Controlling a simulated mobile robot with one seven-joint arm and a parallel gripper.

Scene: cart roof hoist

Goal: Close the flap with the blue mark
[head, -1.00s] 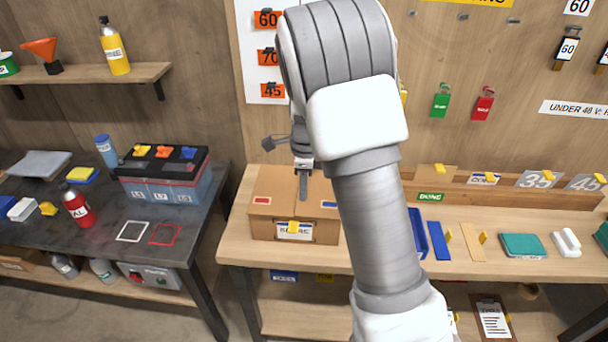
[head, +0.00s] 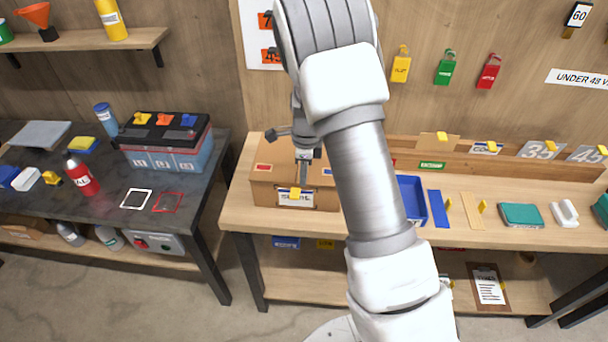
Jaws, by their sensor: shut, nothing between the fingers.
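A brown cardboard box (head: 267,190) stands on the wooden bench at the centre. Its left top flap (head: 274,170) carries a red mark. The flap with the blue mark (head: 327,171) is on the right of the box top and appears to lie flat, partly hidden by my arm. My gripper (head: 302,184) points down over the middle of the box top, between the two marks, shut and empty. I cannot tell whether its fingertips touch the cardboard. A white label and a yellow tab (head: 295,193) are on the box front.
Right of the box are a blue tray (head: 411,200), a blue strip (head: 437,207) and a teal block (head: 520,215). A dark table (head: 110,226) at left holds a large battery (head: 166,150). Padlocks hang on the wall behind.

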